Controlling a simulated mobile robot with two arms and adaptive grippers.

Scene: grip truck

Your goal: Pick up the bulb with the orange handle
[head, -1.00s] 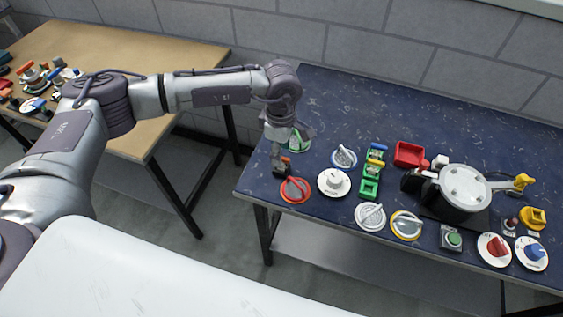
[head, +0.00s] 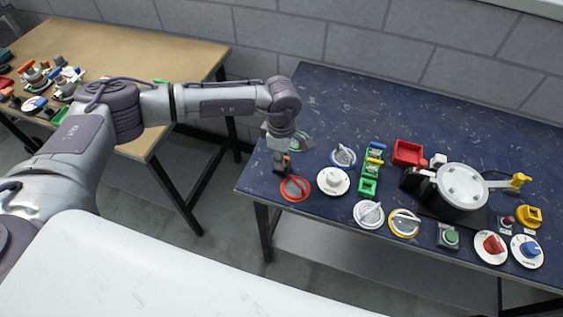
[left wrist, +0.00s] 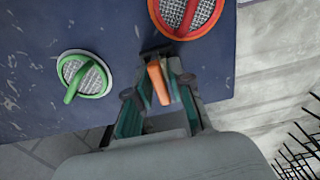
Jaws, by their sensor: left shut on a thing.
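The orange handle (left wrist: 158,82) stands between the two fingers of my left gripper (left wrist: 158,62) in the left wrist view. The fingers are shut on it. In the head view my left gripper (head: 281,152) points down at the front left corner of the dark blue table. The orange-handled bulb (head: 281,166) shows there as a small dark piece with a little orange, partly covered by the fingers. Its lower part is hidden, and I cannot tell whether it touches the table. My right gripper is not in view.
A red-rimmed dial (head: 295,189) lies just in front of the gripper, and a green-rimmed dial (left wrist: 84,76) lies beside it. More dials, green blocks (head: 370,170), a red bin (head: 408,153) and a silver pot-like device (head: 461,186) stand to the right. The table's back is clear.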

